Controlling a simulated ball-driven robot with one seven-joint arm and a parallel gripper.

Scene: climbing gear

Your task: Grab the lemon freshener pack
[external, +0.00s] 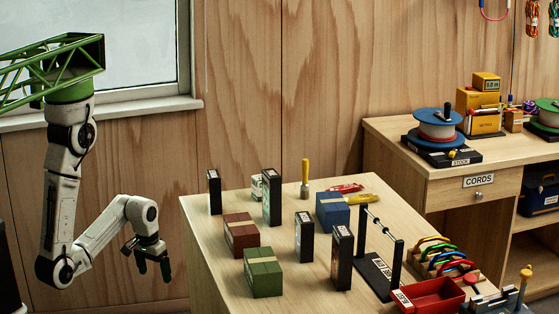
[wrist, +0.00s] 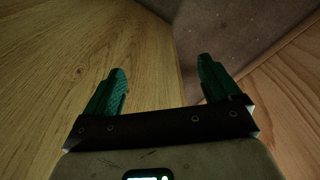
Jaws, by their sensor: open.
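I cannot pick out the lemon freshener pack for certain; the labels are too small to read. A small pale box with green marks (external: 257,188) stands at the back of the table, partly hidden by a tall dark box (external: 272,200). Other upright dark boxes stand at the back left (external: 214,192), in the middle (external: 304,237) and at the front (external: 341,257). My gripper (external: 154,267) hangs left of the table, fingers down, apart from every box. In the wrist view its green fingers (wrist: 162,68) are spread with nothing between them.
The table (external: 205,255) also holds a red-brown block (external: 241,234), a green block (external: 263,275), a blue block (external: 332,212), a yellow-handled tool (external: 305,178), a black rack (external: 376,276) and a red tray (external: 432,299). A side desk with cord spools (external: 437,129) stands at right.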

